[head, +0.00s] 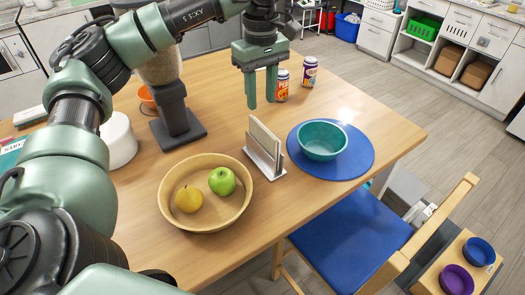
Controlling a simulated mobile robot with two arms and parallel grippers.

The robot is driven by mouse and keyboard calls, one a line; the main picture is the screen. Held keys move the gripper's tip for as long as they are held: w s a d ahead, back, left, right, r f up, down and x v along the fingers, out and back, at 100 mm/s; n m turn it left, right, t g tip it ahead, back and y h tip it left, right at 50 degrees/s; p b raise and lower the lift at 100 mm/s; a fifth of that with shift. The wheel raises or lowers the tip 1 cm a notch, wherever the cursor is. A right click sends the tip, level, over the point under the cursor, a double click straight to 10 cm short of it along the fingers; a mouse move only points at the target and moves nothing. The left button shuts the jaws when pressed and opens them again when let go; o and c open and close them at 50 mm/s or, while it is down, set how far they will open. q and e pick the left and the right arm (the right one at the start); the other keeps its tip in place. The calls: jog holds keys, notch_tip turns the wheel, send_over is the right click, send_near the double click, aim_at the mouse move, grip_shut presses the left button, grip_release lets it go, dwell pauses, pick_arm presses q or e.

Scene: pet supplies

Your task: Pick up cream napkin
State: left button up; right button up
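The cream napkin (264,138) stands upright in a metal napkin holder (265,164) near the middle of the wooden table. My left gripper (261,103) points down above and behind the holder, apart from the napkin. Its two fingers are spread with nothing between them. My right gripper is not in view.
A wooden bowl (177,215) with a green apple (222,181) and a yellow fruit (189,199) is left of the holder. A teal bowl (322,140) on a blue mat (357,166) is right. Two jars (282,86) (309,72) stand behind. A feeder (178,127) stands left.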

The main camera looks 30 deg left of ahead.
aim_at(266, 130)
pick_arm(q)
jog(key=f, duration=0.2)
jog(key=f+p, duration=0.1)
jog(key=f, duration=0.1)
jog(key=d+f+p, duration=0.1)
jog(key=f, duration=0.1)
jog(key=shift+w+f, duration=0.1)
jog(key=shift+f, duration=0.3)
jog(key=shift+f+p, duration=0.3)
jog(key=shift+f, duration=0.2)
grip_shut()
dwell(0.7)
